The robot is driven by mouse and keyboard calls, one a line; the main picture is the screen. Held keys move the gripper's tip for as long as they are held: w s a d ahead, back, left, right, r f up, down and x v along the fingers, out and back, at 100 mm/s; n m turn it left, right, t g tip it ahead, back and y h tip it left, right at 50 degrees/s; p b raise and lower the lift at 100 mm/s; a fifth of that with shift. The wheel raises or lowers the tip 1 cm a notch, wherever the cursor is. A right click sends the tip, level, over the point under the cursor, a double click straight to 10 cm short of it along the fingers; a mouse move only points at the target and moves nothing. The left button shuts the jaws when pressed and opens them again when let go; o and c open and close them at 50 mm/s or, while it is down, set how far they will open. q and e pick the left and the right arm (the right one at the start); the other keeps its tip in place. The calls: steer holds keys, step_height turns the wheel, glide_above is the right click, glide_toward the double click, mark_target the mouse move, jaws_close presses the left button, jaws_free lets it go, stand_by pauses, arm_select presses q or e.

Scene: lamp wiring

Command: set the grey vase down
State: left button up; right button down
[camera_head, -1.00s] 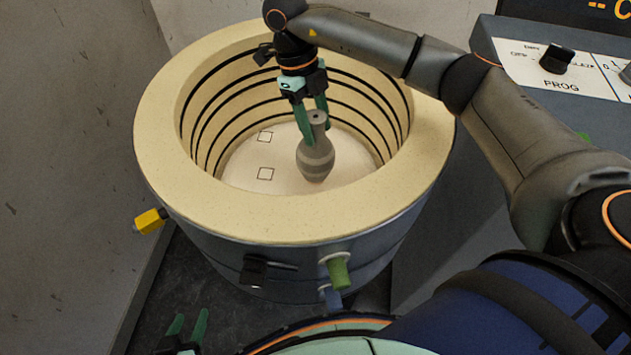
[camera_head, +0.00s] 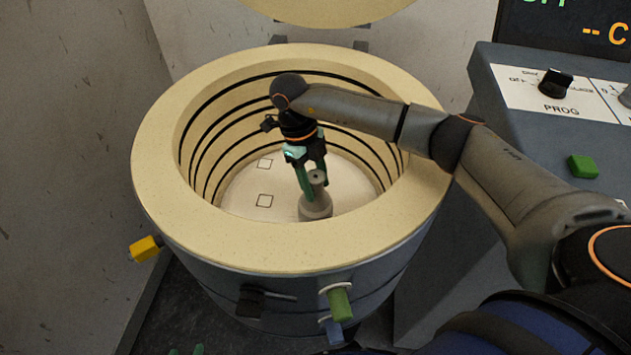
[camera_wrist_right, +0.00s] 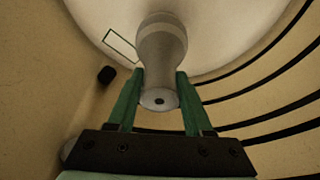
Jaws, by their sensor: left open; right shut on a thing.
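The grey vase (camera_head: 316,210) is inside the round kiln (camera_head: 160,170), near its front wall, and looks upright. My right gripper (camera_head: 314,182) reaches down into the kiln, shut on the vase's neck. In the right wrist view, the green fingers (camera_wrist_right: 160,92) stand on either side of the neck, and the vase (camera_wrist_right: 162,45) extends beyond them toward the pale kiln floor. The front rim hides the vase's base in the head view, so I cannot tell whether it touches the floor. Only the fingertips of my left gripper (camera_head: 186,351) show at the bottom edge, apart and empty.
Two square outlines mark the kiln floor (camera_head: 240,185), left of the vase. Dark coils line the kiln wall. The raised lid (camera_head: 330,10) shows at the top. Yellow (camera_head: 145,248), black and green (camera_head: 340,303) fittings stick out outside. A control panel (camera_head: 520,95) stands at right.

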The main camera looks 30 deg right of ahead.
steer(key=shift+c, duration=1.5)
jaws_free()
steer(key=shift+f, duration=0.1)
steer(key=p+v, duration=0.1)
steer(key=v, duration=1.1)
steer(key=shift+s, duration=0.1)
